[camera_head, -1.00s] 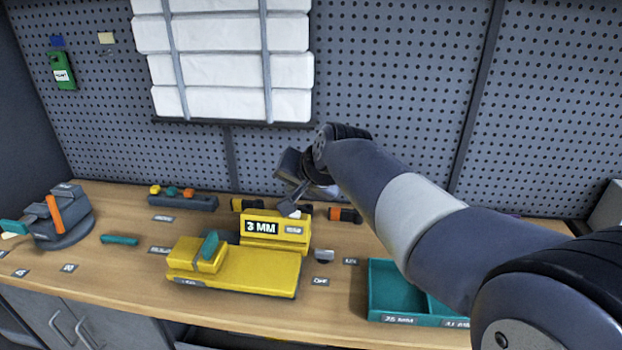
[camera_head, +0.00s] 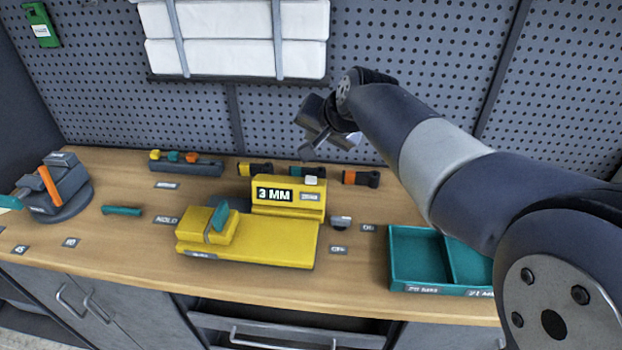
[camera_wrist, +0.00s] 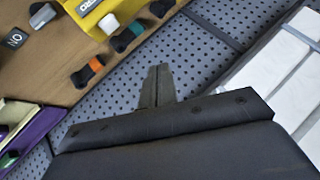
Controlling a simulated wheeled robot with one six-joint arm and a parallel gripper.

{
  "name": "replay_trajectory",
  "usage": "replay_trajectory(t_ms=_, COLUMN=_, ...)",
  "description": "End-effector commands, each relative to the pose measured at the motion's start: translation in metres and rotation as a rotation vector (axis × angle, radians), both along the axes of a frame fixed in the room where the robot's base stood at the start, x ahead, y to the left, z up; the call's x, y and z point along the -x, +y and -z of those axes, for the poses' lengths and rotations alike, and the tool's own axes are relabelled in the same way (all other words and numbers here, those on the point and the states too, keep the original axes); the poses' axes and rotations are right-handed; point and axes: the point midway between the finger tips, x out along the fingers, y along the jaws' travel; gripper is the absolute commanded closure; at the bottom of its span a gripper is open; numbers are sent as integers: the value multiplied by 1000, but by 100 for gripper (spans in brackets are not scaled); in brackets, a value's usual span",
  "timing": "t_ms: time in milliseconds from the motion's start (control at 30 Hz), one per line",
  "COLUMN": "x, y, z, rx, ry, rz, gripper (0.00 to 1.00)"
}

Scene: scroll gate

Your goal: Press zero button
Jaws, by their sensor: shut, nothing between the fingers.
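The yellow gauge (camera_head: 246,252) stands on the bench with a teal piece (camera_head: 218,214) in its jaw. Its raised display block reads "3 MM". A small pale button (camera_head: 312,180) sits on top of that block at the right; it also shows in the wrist view (camera_wrist: 108,23) above a partly cut-off label. My gripper (camera_head: 307,154) is above and slightly behind the button, apart from it. In the wrist view its fingers (camera_wrist: 158,82) are together and empty, against the pegboard.
Clamp-like tools (camera_head: 360,178) lie behind the gauge. A small grey-white knob (camera_head: 340,222) is right of it. A teal two-part tray (camera_head: 400,255) is at the right, a grey stand (camera_head: 62,190) at the left. The pegboard (camera_head: 420,60) rises close behind my gripper.

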Motion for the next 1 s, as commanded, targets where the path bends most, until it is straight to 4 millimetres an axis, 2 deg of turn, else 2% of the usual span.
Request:
replay_trajectory(t_ms=500, x=0, y=0, z=72, rx=0, ry=2, rz=1, gripper=100)
replay_trajectory(t_ms=667, x=0, y=0, z=81, rx=-1, ry=0, rz=1, gripper=100)
replay_trajectory(t_ms=1000, x=0, y=0, z=81, rx=0, ry=0, rz=0, gripper=100)
